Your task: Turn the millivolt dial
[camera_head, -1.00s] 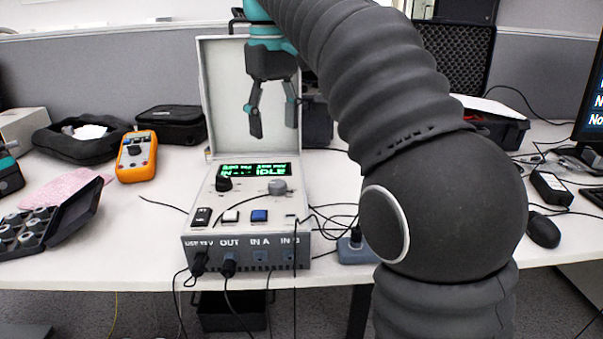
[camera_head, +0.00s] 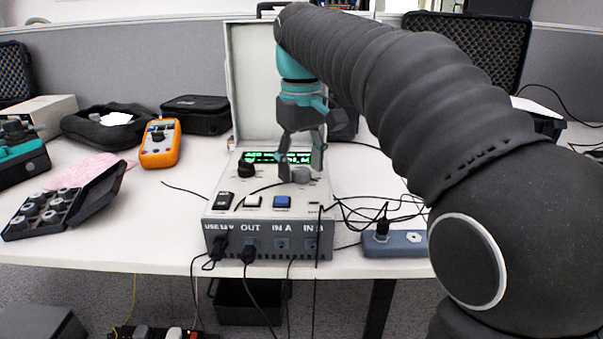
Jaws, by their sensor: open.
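A grey calibrator box (camera_head: 221,206) stands on the table with its lid open at the back and a green-lit display (camera_head: 257,157). Its top panel has a black knob (camera_head: 246,169) on the left and a grey knob (camera_head: 301,176) on the right. The panel lettering is too small to tell which one is the millivolt dial. My gripper (camera_head: 301,169) points down, open, with its fingers at the grey knob, one to each side in this view. I cannot tell whether they touch it. The gripper hides part of the display.
Several switches sit in front of the knobs, including a blue one (camera_head: 283,202). Cables run from the box's front and right. An orange multimeter (camera_head: 160,143) and a case of grey pucks (camera_head: 68,203) lie left. A blue-grey power block (camera_head: 398,243) is right.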

